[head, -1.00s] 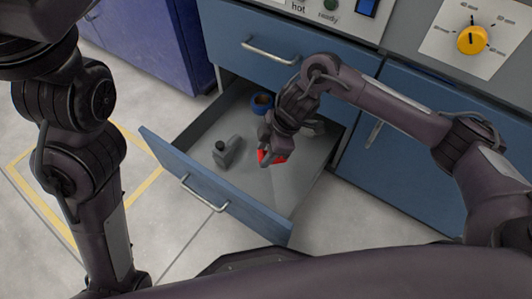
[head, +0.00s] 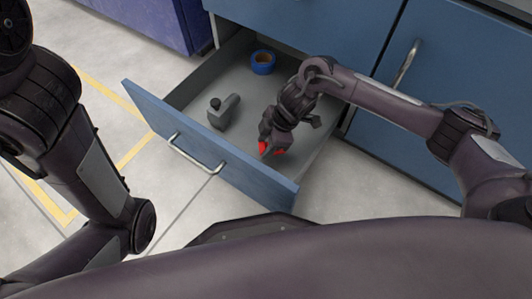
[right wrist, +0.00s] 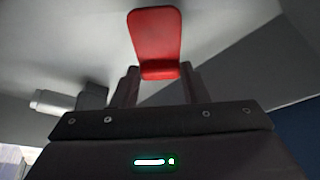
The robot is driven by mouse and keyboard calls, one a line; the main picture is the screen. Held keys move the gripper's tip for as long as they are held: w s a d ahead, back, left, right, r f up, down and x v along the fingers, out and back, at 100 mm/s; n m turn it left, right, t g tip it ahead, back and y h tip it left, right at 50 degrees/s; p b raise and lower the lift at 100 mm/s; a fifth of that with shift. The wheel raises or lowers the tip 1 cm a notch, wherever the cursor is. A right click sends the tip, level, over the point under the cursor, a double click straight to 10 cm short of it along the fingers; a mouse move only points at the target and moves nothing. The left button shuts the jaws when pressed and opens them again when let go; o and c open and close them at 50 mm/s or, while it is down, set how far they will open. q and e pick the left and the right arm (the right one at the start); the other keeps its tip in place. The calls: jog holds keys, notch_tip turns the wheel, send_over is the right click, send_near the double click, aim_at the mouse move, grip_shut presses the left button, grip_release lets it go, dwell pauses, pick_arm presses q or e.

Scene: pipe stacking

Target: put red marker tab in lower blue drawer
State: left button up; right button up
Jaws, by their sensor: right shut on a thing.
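The red marker tab (right wrist: 156,40) shows large in the right wrist view, held between the fingers of my right gripper (right wrist: 157,82). In the head view, my right gripper (head: 270,146) is over the open lower blue drawer (head: 205,143), with bits of the red tab (head: 279,151) showing at its fingertips. The drawer is pulled out, and the tab is inside its outline near the front right. I cannot tell whether the tab touches the drawer floor. My left arm is at the left of the head view, but its gripper is out of frame.
In the drawer, a grey object with a dark knob (head: 223,110) lies left of my gripper, and a blue tape roll (head: 262,62) sits at the back. A blue door with a metal handle (head: 408,63) is at the right. Drawer floor between them is free.

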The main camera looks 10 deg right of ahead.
notch_tip(320, 180, down, 4)
jog(key=b, duration=0.2)
jog(key=shift+f+b, duration=0.1)
jog(key=shift+b, duration=0.3)
jog(key=shift+f, duration=0.1)
jog(key=o, duration=0.9)
jog(key=shift+o, duration=0.2)
